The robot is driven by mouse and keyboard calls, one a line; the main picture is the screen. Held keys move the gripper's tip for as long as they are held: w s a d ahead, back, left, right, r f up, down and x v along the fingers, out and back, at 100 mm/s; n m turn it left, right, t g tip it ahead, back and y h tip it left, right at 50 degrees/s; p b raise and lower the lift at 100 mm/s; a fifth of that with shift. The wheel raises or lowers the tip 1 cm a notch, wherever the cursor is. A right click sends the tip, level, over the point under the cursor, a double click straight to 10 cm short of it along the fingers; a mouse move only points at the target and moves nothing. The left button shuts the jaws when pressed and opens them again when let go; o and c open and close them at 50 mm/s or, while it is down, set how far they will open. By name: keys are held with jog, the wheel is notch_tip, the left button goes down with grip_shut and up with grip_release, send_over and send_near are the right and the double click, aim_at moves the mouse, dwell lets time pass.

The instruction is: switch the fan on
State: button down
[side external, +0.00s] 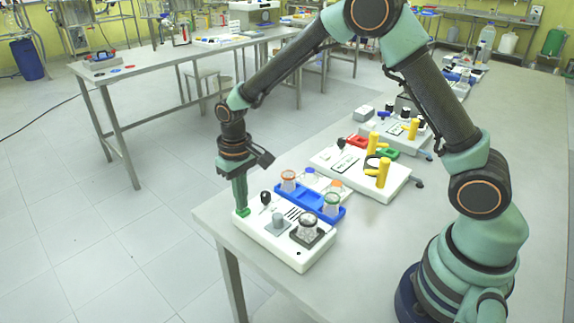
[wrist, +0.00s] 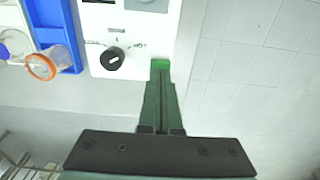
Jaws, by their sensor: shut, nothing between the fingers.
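A white instrument box (side external: 284,235) stands at the near end of the bench, and part of it shows at the top of the wrist view (wrist: 105,63). A small green part (side external: 243,213), perhaps a switch, is at the box's left corner; green also shows at the fingertips in the wrist view (wrist: 160,63). My green gripper (side external: 240,204) points straight down with its tips at that part, apparently touching it. In the wrist view my gripper (wrist: 160,76) has its fingers together with nothing between them. I cannot make out a fan or the switch's position.
A black knob (side external: 266,198) stands close beside my gripper. Behind is a blue rack (side external: 320,206) with vials, then other white instruments (side external: 352,160). Left of the box is open floor.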

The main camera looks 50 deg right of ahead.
jog(key=shift+f, duration=0.5)
jog(key=shift+r, duration=3.6)
jog(key=s+d+r+t, duration=0.2)
jog(key=s+d+r, duration=0.2)
jog(key=s+r, duration=0.2)
jog(key=s+d+r+t, duration=0.3)
jog(key=s+d+r, duration=0.2)
jog(key=s, duration=0.5)
jog(key=shift+r+t, duration=0.3)
jog(key=shift+r, duration=0.65)
